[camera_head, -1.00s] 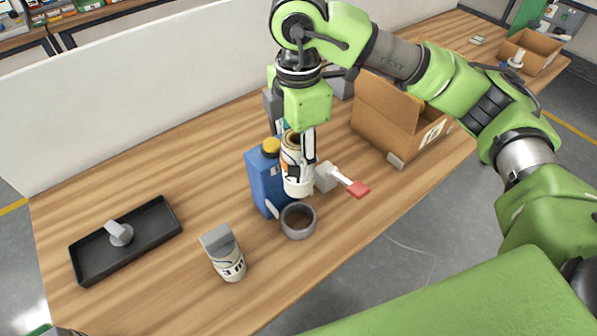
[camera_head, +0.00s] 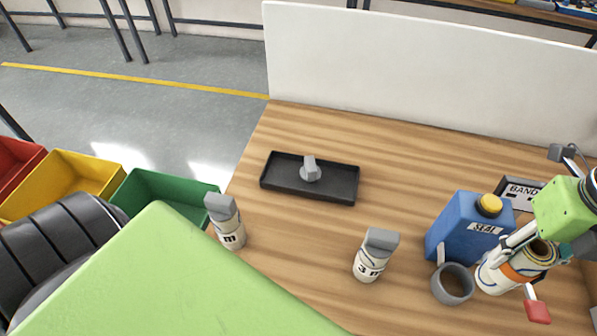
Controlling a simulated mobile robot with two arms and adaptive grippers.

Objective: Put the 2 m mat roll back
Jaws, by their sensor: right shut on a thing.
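My right gripper (camera_head: 532,246) is at the right edge, its arm mostly out of the picture. It is shut on a white hollow mat roll (camera_head: 497,277) with an orange band and a brown inside. No length label can be read on it. Whether it touches the table cannot be told. A white roll marked "3 m" (camera_head: 369,266) stands under a grey block at the front middle. A similar roll (camera_head: 231,236), its number hidden, stands near the table's left edge. My left gripper is not in view.
A blue "SEAL" jug (camera_head: 462,232), a grey ring-shaped cup (camera_head: 453,286), a red-ended tool (camera_head: 537,311) and a "BAND" box (camera_head: 519,190) crowd the held roll. A black tray (camera_head: 335,193) holds a grey piece. A white panel (camera_head: 420,65) closes the back. The table's middle is clear.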

